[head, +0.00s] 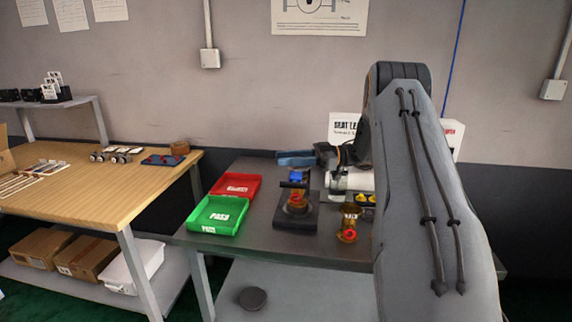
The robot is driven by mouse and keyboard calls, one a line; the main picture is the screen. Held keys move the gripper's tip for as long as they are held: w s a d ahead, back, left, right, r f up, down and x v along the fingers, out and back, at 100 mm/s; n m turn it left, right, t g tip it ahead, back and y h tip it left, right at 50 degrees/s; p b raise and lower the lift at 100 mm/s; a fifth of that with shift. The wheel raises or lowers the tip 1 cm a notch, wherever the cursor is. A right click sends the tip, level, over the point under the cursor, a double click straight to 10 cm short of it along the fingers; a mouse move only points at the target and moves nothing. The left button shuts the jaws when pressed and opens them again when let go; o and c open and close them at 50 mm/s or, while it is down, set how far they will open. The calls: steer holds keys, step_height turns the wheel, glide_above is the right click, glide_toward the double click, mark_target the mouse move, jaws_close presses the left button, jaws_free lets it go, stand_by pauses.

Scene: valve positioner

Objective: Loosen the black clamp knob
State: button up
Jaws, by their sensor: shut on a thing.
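A dark clamp fixture (283,216) stands on the grey bench and holds a brass valve with a red part (296,199). The black clamp knob (293,185) is at the top of the fixture, small and partly covered. My arm reaches over the bench from the right. The fingertips are too small to show the exact contact. A second brass valve (348,222) with a red part stands on the bench to the right of the fixture.
A green PASS tray (217,229) and a red tray (236,176) lie left of the fixture. A white thing and yellow pieces (365,198) sit behind the second valve, partly hidden by my arm. A wooden table (100,205) stands at the left.

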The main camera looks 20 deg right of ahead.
steer(key=shift+r+n+g+b, duration=0.1)
steer(key=shift+n+g+b, duration=0.25)
steer(key=shift+g, duration=0.25)
steer(key=o, duration=1.1)
steer(key=shift+c, duration=0.2)
steer(key=v, duration=0.2)
steer(key=b+v, duration=0.1)
steer(key=v, duration=0.1)
steer(key=b+v, duration=0.1)
steer(key=v, duration=0.1)
steer(key=shift+d+f, duration=0.25)
steer(key=shift+s+d+r, duration=0.15)
steer(key=shift+d, duration=0.45)
